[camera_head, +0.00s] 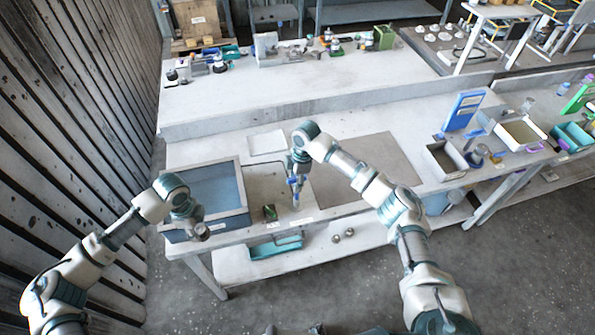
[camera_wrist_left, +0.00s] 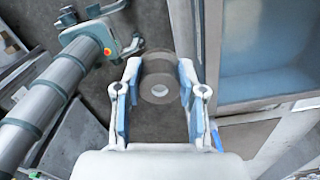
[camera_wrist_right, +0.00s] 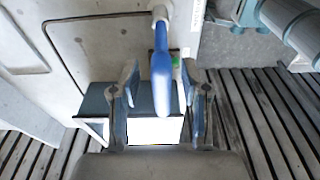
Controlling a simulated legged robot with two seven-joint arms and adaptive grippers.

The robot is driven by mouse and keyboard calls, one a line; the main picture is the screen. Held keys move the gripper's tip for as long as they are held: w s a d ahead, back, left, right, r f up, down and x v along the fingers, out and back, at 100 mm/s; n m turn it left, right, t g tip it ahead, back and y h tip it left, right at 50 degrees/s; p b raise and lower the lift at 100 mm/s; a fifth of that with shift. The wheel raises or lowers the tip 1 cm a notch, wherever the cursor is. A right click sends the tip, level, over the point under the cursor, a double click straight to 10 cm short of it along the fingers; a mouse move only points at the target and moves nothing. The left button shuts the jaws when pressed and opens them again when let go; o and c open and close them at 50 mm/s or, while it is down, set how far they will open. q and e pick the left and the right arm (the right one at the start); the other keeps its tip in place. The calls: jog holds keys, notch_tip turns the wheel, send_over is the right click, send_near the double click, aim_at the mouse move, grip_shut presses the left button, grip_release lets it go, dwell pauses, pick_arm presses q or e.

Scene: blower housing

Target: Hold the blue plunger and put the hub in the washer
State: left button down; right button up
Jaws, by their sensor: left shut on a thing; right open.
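My left gripper (camera_wrist_left: 160,95) is shut on a grey-brown round part with a centre hole, seemingly the hub (camera_wrist_left: 158,70). In the head view, my left gripper (camera_head: 199,229) is at the front edge of a grey box with a blue inside, which looks like the washer (camera_head: 243,185). The washer also shows at the right of the left wrist view (camera_wrist_left: 211,60). The blue plunger (camera_wrist_right: 161,75) stands between the open fingers of my right gripper (camera_wrist_right: 160,100); contact cannot be told. In the head view, my right gripper (camera_head: 297,172) is above the bench, right of the washer.
A small green and black object (camera_head: 270,213) lies by the bench's front edge. Two round metal parts (camera_head: 342,235) and a teal tray (camera_head: 277,247) are on the lower shelf. A bin (camera_head: 440,160) and blue panel (camera_head: 464,111) stand to the right.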

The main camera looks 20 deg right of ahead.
jog(key=shift+a+f, duration=0.15)
jog(key=shift+f, duration=0.35)
grip_shut()
